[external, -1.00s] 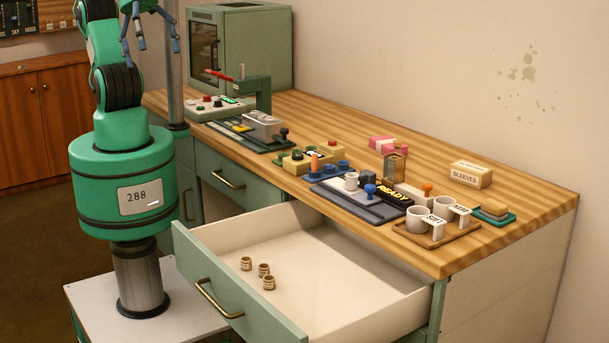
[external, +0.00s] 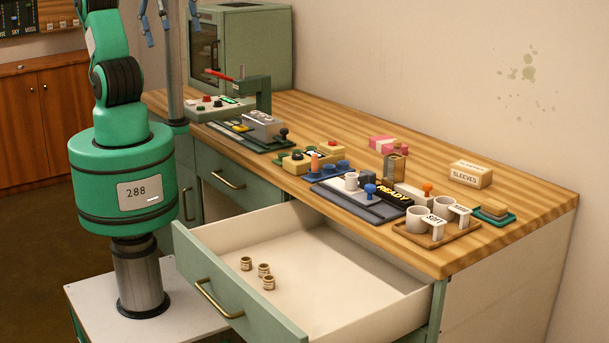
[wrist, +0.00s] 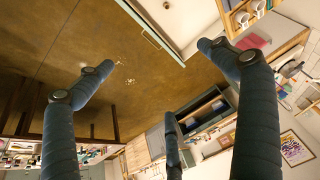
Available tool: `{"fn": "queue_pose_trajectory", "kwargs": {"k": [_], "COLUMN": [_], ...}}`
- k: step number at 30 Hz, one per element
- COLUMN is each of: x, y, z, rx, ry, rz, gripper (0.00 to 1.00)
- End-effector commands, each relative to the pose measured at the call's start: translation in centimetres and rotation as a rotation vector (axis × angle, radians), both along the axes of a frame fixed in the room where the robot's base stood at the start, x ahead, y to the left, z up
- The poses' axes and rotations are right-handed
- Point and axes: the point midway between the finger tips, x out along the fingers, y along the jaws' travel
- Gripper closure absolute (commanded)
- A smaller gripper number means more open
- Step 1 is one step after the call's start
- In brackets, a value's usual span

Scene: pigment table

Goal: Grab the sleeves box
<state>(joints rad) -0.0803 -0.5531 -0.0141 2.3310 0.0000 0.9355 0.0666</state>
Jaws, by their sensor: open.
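The sleeves box (external: 466,178) is a small tan carton with SLEEVES lettering. It lies on the wooden tabletop near the wall, towards the right end of the table. My gripper (external: 170,22) is at the top edge of the external view, high above the floor on the left and far from the box. Its blue-grey fingers are spread, with nothing between them. In the wrist view the open fingers (wrist: 155,80) frame brown floor and parts of the room. I cannot make out the sleeves box in the wrist view.
A drawer (external: 330,285) stands pulled out with several small jars in it. A cup tray (external: 436,240), a green tray with a tan block (external: 494,213), a READY stamp tray (external: 345,200) and pink blocks (external: 382,143) surround the box's area. Bare wood lies around the box.

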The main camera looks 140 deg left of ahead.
Motion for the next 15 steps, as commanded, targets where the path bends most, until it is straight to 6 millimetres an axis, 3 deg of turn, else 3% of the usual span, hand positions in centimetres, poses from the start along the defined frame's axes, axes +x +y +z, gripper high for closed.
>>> {"fn": "queue_pose_trajectory", "kwargs": {"k": [6,15], "x": [5.1,11.9], "y": [2.6,7.0], "z": [2.9,5.4], "rx": [0.013,0.027], "ry": [0.036,0.082], "rz": [0.014,0.03], "gripper": [0.06,0.06]}}
